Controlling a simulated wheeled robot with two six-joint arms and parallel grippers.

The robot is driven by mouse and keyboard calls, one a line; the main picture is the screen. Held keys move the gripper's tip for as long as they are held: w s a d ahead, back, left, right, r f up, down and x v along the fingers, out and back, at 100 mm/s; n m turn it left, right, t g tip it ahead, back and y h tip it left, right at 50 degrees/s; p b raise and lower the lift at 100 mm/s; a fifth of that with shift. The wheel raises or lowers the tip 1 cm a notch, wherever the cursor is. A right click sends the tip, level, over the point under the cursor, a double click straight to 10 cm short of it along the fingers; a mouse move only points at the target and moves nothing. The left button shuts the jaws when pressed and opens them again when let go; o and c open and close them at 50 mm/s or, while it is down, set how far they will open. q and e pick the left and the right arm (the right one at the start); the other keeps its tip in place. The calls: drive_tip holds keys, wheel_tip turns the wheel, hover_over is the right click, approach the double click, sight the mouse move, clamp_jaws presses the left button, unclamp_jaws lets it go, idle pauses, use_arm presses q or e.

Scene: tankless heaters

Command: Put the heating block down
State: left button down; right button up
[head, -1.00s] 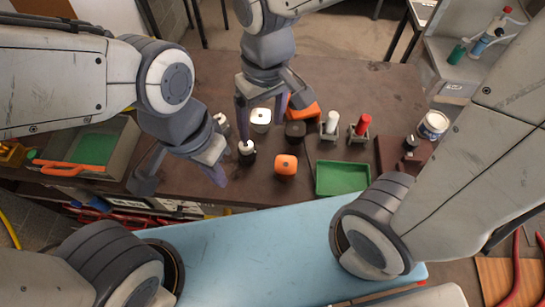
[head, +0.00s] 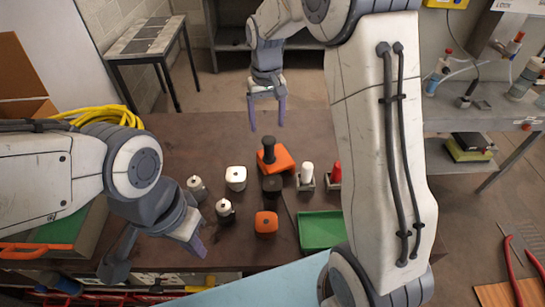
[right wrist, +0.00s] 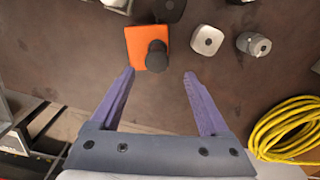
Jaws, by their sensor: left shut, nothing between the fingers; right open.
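An orange block with an upright black post (head: 285,165) stands on the brown table; I take it for the heating block. It also shows in the right wrist view (right wrist: 134,48), ahead of the fingertips and apart from them. My right gripper (head: 267,127) is open and empty, beyond the block toward the table's far side; its spread fingers show in the right wrist view (right wrist: 158,72). My left gripper (head: 203,251) is shut and empty at the table's near left, apart from the small objects.
Near the block are a white-topped block (head: 236,174), a black block (head: 271,185), an orange-topped block (head: 266,223), a white-capped jar (head: 225,208) and a green tray (head: 320,231). A yellow cable coil (head: 100,115) lies at the left. The table's far left is mostly clear.

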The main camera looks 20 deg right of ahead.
sight(269, 139)
drive_tip(key=f, duration=0.3)
drive_tip(key=f+p, duration=0.1)
drive_tip(key=f, duration=0.1)
drive_tip(key=shift+w+d+f, duration=0.1)
drive_tip(key=shift+w+d, duration=0.15)
drive_tip(key=shift+d, duration=0.1)
drive_tip(key=shift+f+p, duration=0.55)
drive_tip(key=shift+f, duration=0.05)
wheel_tip(269, 139, down, 4)
drive_tip(key=shift+a+r+p, duration=0.1)
drive_tip(key=shift+r+p, duration=0.1)
drive_tip(key=shift+p, duration=0.55)
drive_tip(key=shift+f, duration=0.35)
clamp_jaws()
